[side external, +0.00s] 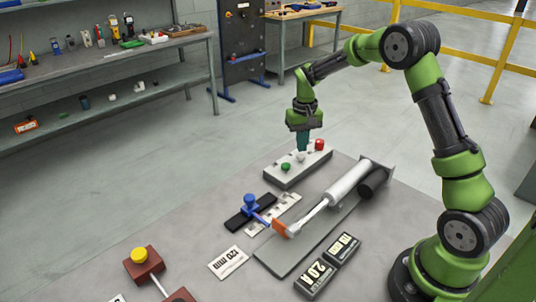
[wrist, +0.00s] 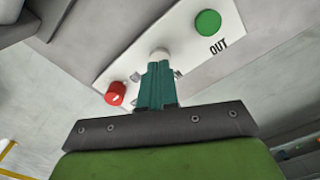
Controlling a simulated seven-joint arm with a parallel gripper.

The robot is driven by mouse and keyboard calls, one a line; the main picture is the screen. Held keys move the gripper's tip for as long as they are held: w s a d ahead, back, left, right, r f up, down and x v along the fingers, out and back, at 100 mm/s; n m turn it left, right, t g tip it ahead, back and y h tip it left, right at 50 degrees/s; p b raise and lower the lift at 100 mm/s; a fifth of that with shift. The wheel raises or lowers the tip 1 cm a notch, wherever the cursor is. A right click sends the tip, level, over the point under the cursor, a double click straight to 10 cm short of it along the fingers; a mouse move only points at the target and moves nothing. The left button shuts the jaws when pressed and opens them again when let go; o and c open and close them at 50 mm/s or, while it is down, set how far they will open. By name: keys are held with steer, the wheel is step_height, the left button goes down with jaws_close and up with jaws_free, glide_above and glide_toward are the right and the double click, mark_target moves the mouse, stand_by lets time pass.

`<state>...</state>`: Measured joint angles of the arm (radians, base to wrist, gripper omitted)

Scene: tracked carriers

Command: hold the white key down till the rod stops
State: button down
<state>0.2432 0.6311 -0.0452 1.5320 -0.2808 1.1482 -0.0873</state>
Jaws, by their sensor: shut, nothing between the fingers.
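My gripper (side external: 302,146) is shut and points down over the key panel (side external: 291,176). In the wrist view the closed teal fingertips (wrist: 158,68) lie right at the white key (wrist: 160,54) and cover part of it. I cannot tell whether the key is pressed. The red key (wrist: 115,93) is on one side and the green key (wrist: 208,23), next to the word OUT, on the other. In the side view the rod (side external: 308,217) extends from the white cylinder (side external: 348,182) and ends in an orange block (side external: 281,229).
A blue-knobbed slider (side external: 250,204) stands by the orange block. A "120 mm" card (side external: 228,262), black labelled boxes (side external: 316,278) and a red box with a yellow button (side external: 141,260) lie on the table. The space left of the panel is clear floor.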

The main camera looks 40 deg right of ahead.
steer(key=shift+f, duration=0.2)
steer(key=shift+f, duration=1.05)
steer(key=shift+s+f, duration=0.1)
stand_by(3.6)
steer(key=shift+r, duration=2.35)
